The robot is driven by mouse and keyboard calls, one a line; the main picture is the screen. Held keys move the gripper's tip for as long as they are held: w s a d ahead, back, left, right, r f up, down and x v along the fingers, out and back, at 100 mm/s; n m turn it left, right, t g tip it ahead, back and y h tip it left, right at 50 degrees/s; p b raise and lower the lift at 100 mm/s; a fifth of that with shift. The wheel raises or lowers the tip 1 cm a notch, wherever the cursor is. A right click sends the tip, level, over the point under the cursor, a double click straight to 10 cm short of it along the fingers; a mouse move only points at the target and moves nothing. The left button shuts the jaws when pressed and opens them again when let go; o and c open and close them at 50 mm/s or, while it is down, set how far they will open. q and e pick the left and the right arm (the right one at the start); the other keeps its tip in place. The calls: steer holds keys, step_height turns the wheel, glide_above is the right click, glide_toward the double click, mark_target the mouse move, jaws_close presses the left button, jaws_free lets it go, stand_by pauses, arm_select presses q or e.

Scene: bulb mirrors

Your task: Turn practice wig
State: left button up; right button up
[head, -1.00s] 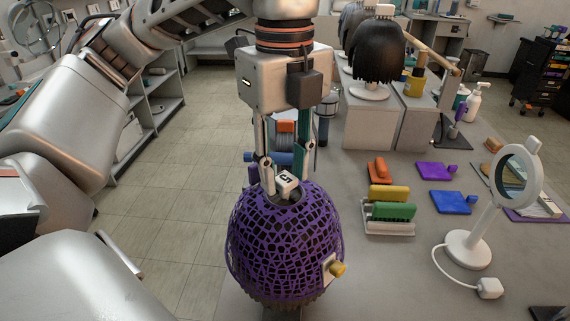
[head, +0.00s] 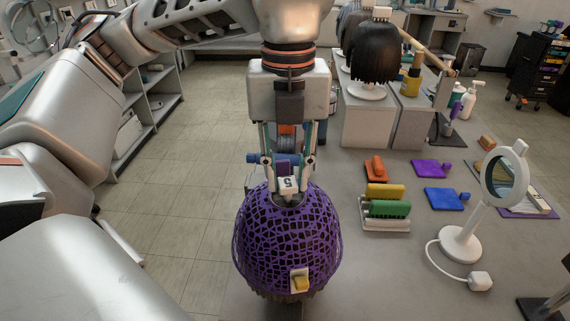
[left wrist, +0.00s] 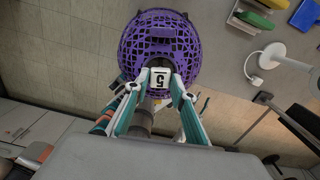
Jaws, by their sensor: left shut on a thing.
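The practice wig is a dark head under a purple net cap (head: 287,240), standing at the front of the table in the head view. A white block marked 5 (head: 288,185) sits on its top, and a yellow knob on a pale plate (head: 301,281) is on its front. The left gripper (head: 288,178) comes down from above and is shut on the white block. In the left wrist view the block (left wrist: 160,79) sits between the fingertips, with the purple net (left wrist: 160,35) beyond. The right gripper is not in view.
A round mirror on a white stand (head: 461,245) with a cord stands at right. Coloured clips, including a green one (head: 390,209) and a blue one (head: 444,198), lie on the table. A black-haired wig head (head: 374,55) stands at the back.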

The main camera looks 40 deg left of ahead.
arm_select(q)
steer(key=shift+r+m, duration=0.15)
steer(key=shift+m, duration=0.55)
steer(key=o, duration=0.5)
steer(key=shift+m+p, duration=0.4)
steer(key=shift+m, duration=0.1)
steer(key=o, duration=0.4)
steer(key=shift+f, duration=0.2)
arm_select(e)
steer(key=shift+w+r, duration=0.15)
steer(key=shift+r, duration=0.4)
arm_select(q)
steer(key=shift+r, duration=0.1)
steer(key=shift+r+p, duration=1.95)
steer(key=shift+r, duration=1.05)
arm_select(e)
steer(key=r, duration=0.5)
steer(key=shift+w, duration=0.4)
